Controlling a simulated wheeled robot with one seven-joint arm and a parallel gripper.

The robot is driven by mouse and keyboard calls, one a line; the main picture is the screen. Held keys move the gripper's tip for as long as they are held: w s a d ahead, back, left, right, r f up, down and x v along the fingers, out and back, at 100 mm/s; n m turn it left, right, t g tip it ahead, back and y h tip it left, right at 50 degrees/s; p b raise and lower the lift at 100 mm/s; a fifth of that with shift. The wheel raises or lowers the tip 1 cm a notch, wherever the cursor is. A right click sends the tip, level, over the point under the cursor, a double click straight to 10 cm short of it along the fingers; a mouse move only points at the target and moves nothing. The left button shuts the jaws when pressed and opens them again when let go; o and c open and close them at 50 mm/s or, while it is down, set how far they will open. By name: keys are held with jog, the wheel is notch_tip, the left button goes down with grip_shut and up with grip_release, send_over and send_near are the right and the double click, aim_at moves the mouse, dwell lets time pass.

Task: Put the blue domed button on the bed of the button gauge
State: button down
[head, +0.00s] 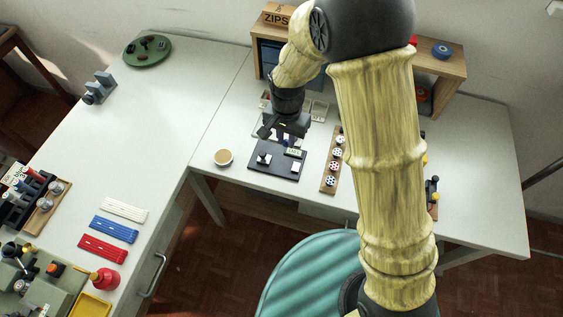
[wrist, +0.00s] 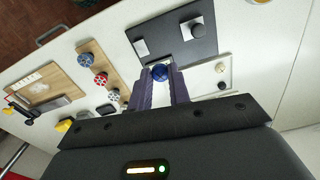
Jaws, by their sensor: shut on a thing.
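The blue domed button (wrist: 160,72) is between the fingertips of my gripper (wrist: 161,80) in the wrist view. The gripper is shut on it. The button gauge is a dark flat plate (wrist: 172,48) just beyond the fingertips, with a pale square pad (wrist: 141,47) and a dark round post beside another pale square. In the head view the gauge (head: 263,169) lies on the table, with my gripper (head: 288,141) over its far edge. I cannot tell the button's height above the plate. The button is not clear in the head view.
A wooden strip with several round patterned pieces (head: 329,184) lies right of the gauge. A small cup (head: 223,157) stands to its left. A light tray with small round pieces (wrist: 225,87) is near the fingers. A wooden shelf (head: 455,67) stands behind.

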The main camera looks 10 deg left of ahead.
jog(key=shift+s+a, duration=0.3)
jog(key=shift+a, duration=0.1)
send_over(282, 164)
jog(key=f, duration=0.4)
jog(key=shift+s+f+p, duration=0.25)
jog(key=shift+f+p, duration=0.05)
jog(key=shift+f, duration=0.55)
jog(key=shift+w, duration=0.1)
jog(key=shift+f, duration=2.1)
